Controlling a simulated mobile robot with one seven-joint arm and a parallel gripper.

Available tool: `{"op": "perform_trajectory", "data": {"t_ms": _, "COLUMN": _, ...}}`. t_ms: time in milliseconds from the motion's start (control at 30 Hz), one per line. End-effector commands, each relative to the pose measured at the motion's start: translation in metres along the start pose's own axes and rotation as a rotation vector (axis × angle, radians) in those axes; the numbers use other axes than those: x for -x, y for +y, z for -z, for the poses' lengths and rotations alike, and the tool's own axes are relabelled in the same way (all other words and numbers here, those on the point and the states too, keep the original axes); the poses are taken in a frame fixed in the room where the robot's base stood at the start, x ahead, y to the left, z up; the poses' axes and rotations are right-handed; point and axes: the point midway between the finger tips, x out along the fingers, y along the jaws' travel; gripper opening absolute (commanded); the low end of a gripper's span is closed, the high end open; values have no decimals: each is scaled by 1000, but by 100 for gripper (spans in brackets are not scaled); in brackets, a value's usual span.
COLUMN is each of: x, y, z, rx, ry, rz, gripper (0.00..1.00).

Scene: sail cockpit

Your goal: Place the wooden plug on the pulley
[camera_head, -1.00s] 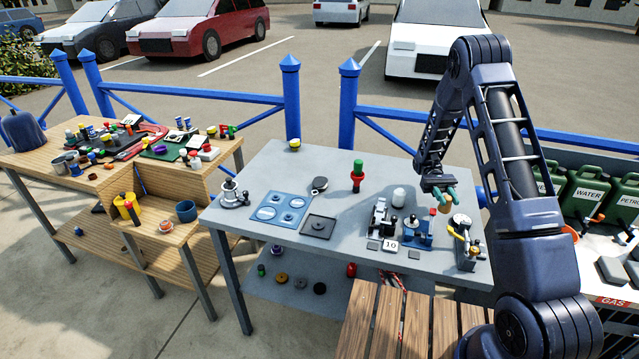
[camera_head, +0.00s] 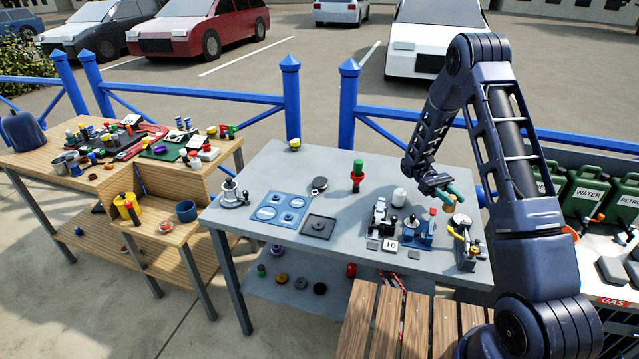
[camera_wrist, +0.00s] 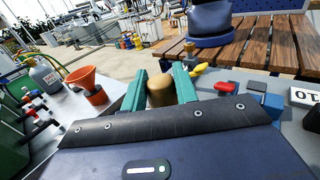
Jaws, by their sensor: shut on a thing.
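My gripper (camera_head: 449,192) is above the right part of the grey table in the head view. In the wrist view its two green fingers (camera_wrist: 160,88) are shut on the tan wooden plug (camera_wrist: 160,92), which shows between them. Below and right of the gripper stands a device with a round pale face and a yellow part (camera_head: 460,223). A blue fixture (camera_head: 418,234) stands left of it. I cannot tell for certain which part is the pulley.
A black-and-silver fixture (camera_head: 381,217) and a white cylinder (camera_head: 399,196) stand left of the blue fixture. A green-and-red piece (camera_head: 357,175) stands further left. Green canisters (camera_head: 587,190) are at the right. The table's left side has a blue panel (camera_head: 281,208).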

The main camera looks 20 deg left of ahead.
Motion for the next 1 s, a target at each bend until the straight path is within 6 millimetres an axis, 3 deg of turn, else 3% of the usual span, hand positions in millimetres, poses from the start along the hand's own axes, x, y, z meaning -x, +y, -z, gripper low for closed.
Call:
{"op": "perform_trajectory", "data": {"t_ms": 267, "x": 5, "y": 8, "z": -4, "rx": 0, "ry": -2, "rz": -226, "gripper": 7}}
{"op": "perform_trajectory", "data": {"t_ms": 467, "x": 21, "y": 16, "z": -11, "rx": 1, "ry": -3, "rz": -505, "gripper": 7}}
{"op": "perform_trajectory", "data": {"t_ms": 767, "x": 72, "y": 19, "z": -32, "rx": 2, "ry": -6, "rz": -988, "gripper": 7}}
{"op": "perform_trajectory", "data": {"t_ms": 1000, "x": 131, "y": -1, "z": -57, "rx": 3, "ry": -9, "rz": -1380, "gripper": 7}}
